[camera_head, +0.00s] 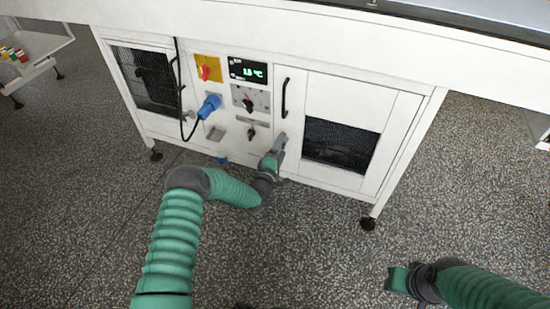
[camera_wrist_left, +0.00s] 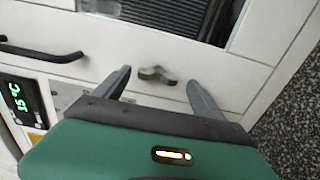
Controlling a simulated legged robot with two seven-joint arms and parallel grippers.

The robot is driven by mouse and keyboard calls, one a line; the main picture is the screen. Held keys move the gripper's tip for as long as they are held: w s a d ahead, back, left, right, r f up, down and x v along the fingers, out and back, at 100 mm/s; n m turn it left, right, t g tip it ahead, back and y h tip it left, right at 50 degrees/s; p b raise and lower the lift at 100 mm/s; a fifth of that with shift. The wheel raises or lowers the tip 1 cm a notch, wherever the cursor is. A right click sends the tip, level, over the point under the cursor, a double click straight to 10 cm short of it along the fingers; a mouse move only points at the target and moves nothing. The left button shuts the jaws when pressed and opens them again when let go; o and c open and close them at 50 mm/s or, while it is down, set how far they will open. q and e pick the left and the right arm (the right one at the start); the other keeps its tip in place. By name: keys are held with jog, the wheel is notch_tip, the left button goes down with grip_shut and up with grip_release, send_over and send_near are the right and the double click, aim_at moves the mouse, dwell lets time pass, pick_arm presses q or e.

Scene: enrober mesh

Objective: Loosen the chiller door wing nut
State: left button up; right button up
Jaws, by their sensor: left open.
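The wing nut (camera_wrist_left: 156,75) is a small grey metal piece on the white chiller door (camera_wrist_left: 200,58), seen in the left wrist view. My left gripper (camera_wrist_left: 160,80) is open, with one finger on each side of the wing nut. I cannot tell how far the fingertips are from the door face, and no contact shows. In the head view my left gripper (camera_head: 281,139) is at the lower left edge of the chiller door (camera_head: 330,104) and hides the wing nut. My right gripper (camera_head: 396,279) is at the lower right, over the floor, far from the door.
A black door handle (camera_head: 285,98) is above my left gripper. To its left are a switch panel (camera_head: 251,99), a green display (camera_head: 247,70), a yellow-and-red switch (camera_head: 208,69) and a blue plug (camera_head: 209,106) with a black cable. Speckled floor (camera_head: 285,250) is clear in front.

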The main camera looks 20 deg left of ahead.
pick_arm(q)
jog(key=s+p, duration=0.6)
jog(key=s, duration=1)
jog(key=shift+a, duration=0.4)
